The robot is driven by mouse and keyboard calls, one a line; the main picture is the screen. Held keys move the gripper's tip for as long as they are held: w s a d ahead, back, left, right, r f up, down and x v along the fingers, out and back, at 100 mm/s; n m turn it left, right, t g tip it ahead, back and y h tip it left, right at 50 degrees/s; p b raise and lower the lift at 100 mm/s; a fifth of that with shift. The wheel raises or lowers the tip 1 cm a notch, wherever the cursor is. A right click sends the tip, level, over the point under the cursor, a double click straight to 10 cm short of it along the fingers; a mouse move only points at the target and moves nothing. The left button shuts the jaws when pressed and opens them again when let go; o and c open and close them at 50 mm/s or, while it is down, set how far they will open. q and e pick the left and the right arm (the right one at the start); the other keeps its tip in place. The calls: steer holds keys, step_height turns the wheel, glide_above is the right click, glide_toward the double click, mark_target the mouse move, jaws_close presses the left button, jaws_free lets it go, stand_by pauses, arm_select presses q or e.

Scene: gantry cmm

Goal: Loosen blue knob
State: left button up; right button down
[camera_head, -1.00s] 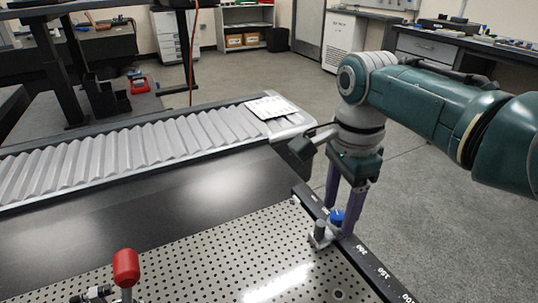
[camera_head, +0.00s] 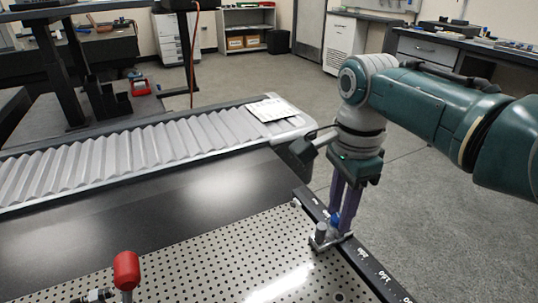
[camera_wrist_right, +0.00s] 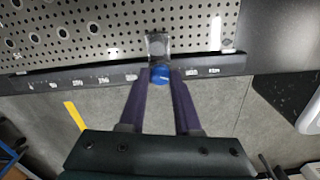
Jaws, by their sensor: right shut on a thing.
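The blue knob (camera_head: 335,219) sits on a small metal clamp block (camera_head: 319,237) at the black ruled rail along the perforated plate's edge. My right gripper (camera_head: 340,217) comes down on it from above, its purple fingers close together and shut on the knob. In the right wrist view the blue knob (camera_wrist_right: 160,74) lies between the two fingertips (camera_wrist_right: 160,78), one on each side. The fingers hide part of the knob in the head view. My left gripper is not in view.
The black rail (camera_head: 372,265) with white numbers runs along the perforated plate (camera_head: 215,255). A red knob (camera_head: 126,270) stands on the plate at the lower left. A grey bellows cover (camera_head: 130,150) lies behind, with a paper sheet (camera_head: 271,109) on its end.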

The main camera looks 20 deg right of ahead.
steer(key=shift+r+n+p, duration=0.1)
steer(key=shift+n+p, duration=0.7)
steer(key=shift+n, duration=0.4)
steer(key=n+p, duration=0.1)
steer(key=n, duration=0.2)
steer(key=n+p, duration=0.1)
steer(key=n, duration=0.3)
steer(key=shift+n, duration=1.8)
steer(key=c, duration=0.6)
jaws_free()
